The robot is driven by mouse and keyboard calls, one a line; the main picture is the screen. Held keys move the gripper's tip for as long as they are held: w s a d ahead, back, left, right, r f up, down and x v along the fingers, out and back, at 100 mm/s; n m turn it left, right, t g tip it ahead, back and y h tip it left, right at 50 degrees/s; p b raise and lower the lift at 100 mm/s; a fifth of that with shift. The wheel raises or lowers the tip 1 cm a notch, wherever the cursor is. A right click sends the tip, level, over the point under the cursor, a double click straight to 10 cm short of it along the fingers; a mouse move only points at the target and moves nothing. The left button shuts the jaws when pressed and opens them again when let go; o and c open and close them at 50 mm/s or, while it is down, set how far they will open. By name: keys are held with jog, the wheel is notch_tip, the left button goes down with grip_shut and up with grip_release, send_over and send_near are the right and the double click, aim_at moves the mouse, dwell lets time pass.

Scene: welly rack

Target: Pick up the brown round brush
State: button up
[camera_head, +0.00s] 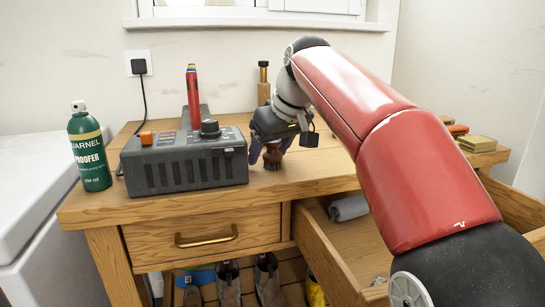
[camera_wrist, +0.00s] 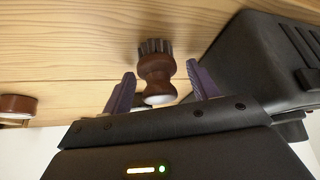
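The brown round brush (camera_wrist: 157,70) stands on the wooden bench top, with dark bristles and a turned brown handle that has a pale end. It also shows small in the head view (camera_head: 272,161), partly hidden by my gripper. My gripper (camera_head: 271,149) is low over the bench, just right of the grey box. In the wrist view my gripper (camera_wrist: 160,72) has its two purple fingers apart, one on each side of the brush. A gap shows between the brush and each finger, so it is not gripped.
A grey box (camera_head: 185,160) stands close left of my gripper, with a red tube on it. A green spray can (camera_head: 88,150) is at the far left. A brass-coloured bottle (camera_head: 263,85) stands behind. The right drawer (camera_head: 335,250) is open and holds a grey roll (camera_head: 348,207).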

jog(key=c, duration=1)
jog(key=shift+r, duration=0.1)
